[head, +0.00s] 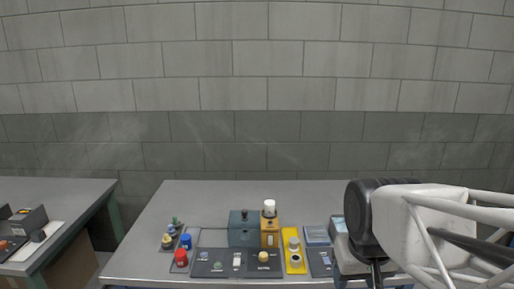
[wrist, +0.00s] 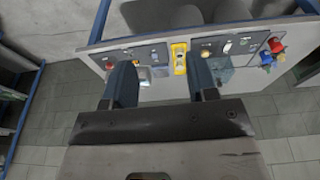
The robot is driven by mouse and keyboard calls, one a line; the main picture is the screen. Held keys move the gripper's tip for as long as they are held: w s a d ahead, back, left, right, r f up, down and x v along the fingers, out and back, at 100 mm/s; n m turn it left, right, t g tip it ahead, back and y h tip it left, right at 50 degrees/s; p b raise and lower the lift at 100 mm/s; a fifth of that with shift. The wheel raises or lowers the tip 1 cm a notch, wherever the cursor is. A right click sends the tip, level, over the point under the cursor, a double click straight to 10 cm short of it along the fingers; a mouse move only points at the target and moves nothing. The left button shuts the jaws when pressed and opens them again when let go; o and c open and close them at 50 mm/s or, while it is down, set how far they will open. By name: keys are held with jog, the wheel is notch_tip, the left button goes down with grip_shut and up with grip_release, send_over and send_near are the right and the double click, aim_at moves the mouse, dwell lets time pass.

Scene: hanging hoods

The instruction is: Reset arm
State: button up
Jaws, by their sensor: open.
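My gripper (wrist: 160,68) shows in the wrist view with its two blue-grey fingers spread wide apart. Nothing is between them. It hangs over the near side of the grey table, and the panels on the table show beyond and between the fingertips, apart from them. In the head view my white and black arm comes in from the right and covers the table's right end. The fingers cannot be made out there.
The grey table (head: 320,193) holds a row of control panels: a yellow panel (head: 290,238), an orange box (head: 270,234), a dark green box (head: 243,236) and red (head: 181,257) and blue (head: 186,241) parts. Its back strip is clear. Another table (head: 60,190) stands left across a gap.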

jog(key=shift+s+d+f, duration=0.1)
jog(key=shift+s+f, duration=0.2)
jog(key=shift+s, duration=0.4)
jog(key=shift+s+d+f, duration=0.15)
jog(key=shift+s+f, duration=0.1)
jog(key=shift+s, duration=0.45)
jog(key=shift+s+d+f, duration=0.1)
jog(key=shift+s+f, duration=0.2)
jog(key=shift+s, duration=0.4)
